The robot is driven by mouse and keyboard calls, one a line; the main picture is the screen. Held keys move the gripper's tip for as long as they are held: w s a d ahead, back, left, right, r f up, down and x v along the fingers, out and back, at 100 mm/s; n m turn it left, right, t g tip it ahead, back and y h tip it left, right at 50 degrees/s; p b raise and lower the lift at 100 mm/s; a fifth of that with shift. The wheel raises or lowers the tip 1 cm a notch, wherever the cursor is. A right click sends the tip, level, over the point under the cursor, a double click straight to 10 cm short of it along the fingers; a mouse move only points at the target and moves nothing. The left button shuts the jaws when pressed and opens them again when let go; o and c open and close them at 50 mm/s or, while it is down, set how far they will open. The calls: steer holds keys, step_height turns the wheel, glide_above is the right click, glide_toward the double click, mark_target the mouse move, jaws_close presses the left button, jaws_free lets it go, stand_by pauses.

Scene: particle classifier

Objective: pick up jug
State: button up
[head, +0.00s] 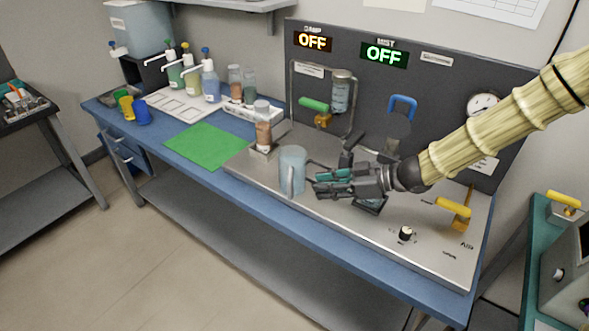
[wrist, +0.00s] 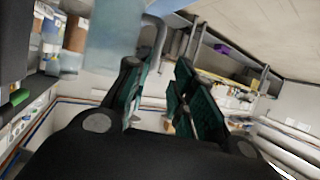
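The jug (head: 292,172) is a translucent blue-grey cylinder with a handle on its near side. It stands upright at the front edge of the metal panel. My gripper (head: 317,184) is just right of the jug, with its teal-padded fingers pointing left at it. In the wrist view the two fingers of my gripper (wrist: 163,85) are apart, with nothing seen clamped between them. The jug also fills the upper left of the wrist view (wrist: 112,42), beyond the left finger. Whether a fingertip touches the jug or its handle cannot be told.
A tall bottle with brown contents (head: 263,128) stands behind and left of the jug. A green mat (head: 206,146) lies clear on the blue bench to the left. A yellow lever (head: 453,207) and a black knob (head: 405,233) are on the panel to the right.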

mark_target(290, 195)
steer(key=shift+w+p+x, duration=0.2)
steer(key=shift+p+x, duration=0.55)
steer(key=shift+x, duration=4.6)
steer(key=shift+d, duration=0.1)
jaws_close()
